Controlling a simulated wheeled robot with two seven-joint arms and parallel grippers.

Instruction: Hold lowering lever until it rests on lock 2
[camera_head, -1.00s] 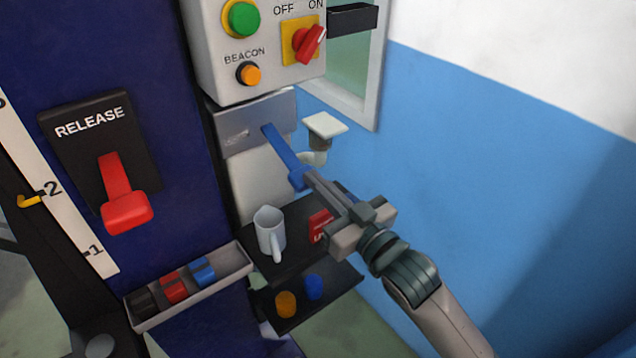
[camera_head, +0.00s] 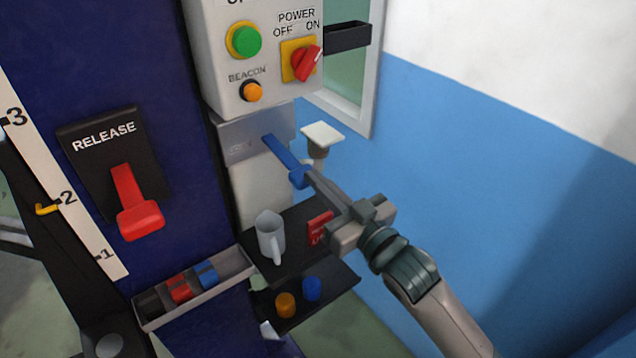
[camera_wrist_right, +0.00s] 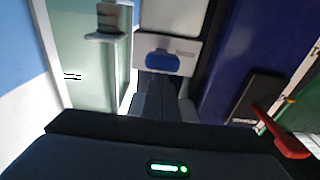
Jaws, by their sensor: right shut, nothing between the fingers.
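The blue lowering lever (camera_head: 279,152) sticks out of a grey housing (camera_head: 240,145) and slopes down toward my right gripper. My right gripper (camera_head: 308,178) is shut, with its fingertips at the lever's free end and nothing between them. Whether they touch cannot be told. In the right wrist view the blue lever end (camera_wrist_right: 162,61) shows just beyond the dark fingers (camera_wrist_right: 160,95). A yellow pointer (camera_head: 47,209) stands beside the 2 mark on the white scale (camera_head: 70,205). Lock 2 itself cannot be made out. My left gripper is not in view.
A red release handle (camera_head: 138,215) hangs on the blue column left of the lever. A control box (camera_head: 255,50) is above.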

